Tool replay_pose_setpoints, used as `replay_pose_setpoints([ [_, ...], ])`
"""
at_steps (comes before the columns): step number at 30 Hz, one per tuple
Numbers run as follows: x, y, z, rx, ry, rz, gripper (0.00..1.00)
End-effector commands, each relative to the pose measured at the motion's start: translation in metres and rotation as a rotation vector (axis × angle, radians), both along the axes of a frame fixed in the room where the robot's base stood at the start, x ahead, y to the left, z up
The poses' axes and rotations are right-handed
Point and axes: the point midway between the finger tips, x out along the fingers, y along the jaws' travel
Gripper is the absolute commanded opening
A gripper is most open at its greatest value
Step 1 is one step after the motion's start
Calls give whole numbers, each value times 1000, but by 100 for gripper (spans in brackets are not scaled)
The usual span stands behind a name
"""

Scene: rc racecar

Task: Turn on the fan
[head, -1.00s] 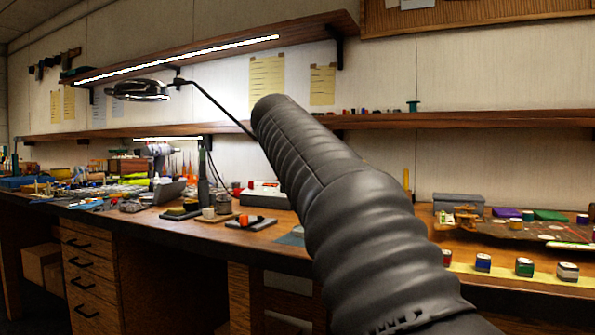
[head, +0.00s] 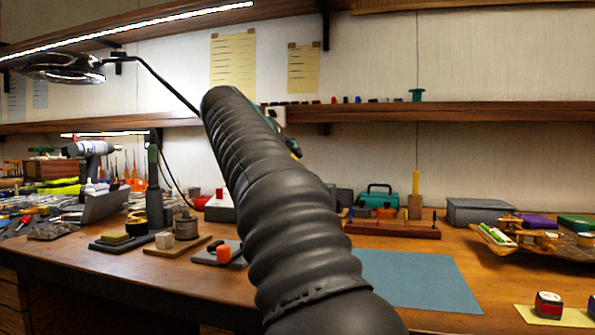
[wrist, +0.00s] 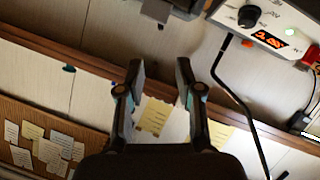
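I cannot make out a fan for certain in either view. In the wrist view, my gripper (wrist: 159,66) has its two dark fingers wide apart with nothing between them. A pale device (wrist: 265,28) with a black knob (wrist: 249,16) and a lit orange-red display (wrist: 270,39) shows at the upper right, apart from the fingers. In the head view, my thick black ribbed arm crosses the middle and hides most of my gripper.
The workbench (head: 130,262) holds a lamp stand (head: 155,190), small pots and tools on the left. A blue-grey mat (head: 420,280) lies bare on the right. A shelf (head: 460,112) runs along the wall, and a round lamp head (head: 62,68) hangs at upper left.

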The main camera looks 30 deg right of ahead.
Motion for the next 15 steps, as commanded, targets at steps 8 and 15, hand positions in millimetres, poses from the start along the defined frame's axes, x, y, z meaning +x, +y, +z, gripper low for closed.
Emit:
replay_pose_setpoints([
  [8, 21, -30, -15, 1, 3, 2, 35],
  [15, 43, -67, -30, 1, 3, 1, 35],
])
